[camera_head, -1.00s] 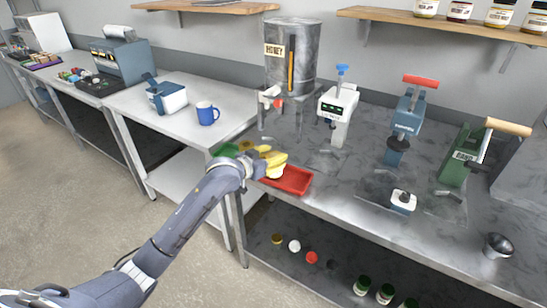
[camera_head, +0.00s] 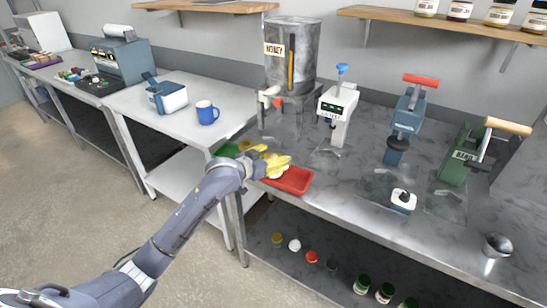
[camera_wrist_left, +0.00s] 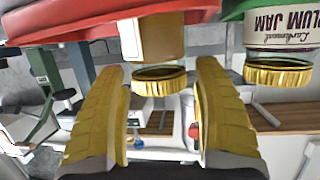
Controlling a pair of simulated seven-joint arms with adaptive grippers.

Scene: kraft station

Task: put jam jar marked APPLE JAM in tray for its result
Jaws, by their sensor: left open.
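My left gripper (camera_head: 275,160) is open, its yellow fingers at the red tray (camera_head: 299,181) on the steel bench. In the left wrist view, which is upside down, the open fingers (camera_wrist_left: 160,78) lie on either side of a jar (camera_wrist_left: 160,38) with amber contents and a gold lid. This jar stands in the red tray (camera_wrist_left: 85,22); its white label is turned aside and I cannot read it. A clear gap shows between each finger and the lid. My right gripper is not in view.
A jar marked PLUM JAM (camera_wrist_left: 280,30) stands close by, at the green tray (camera_head: 228,150). The honey tank (camera_head: 300,65) stands behind the trays. Several bench devices, including a white one (camera_head: 338,108), stand to the right. A blue mug (camera_head: 206,114) is on the left table.

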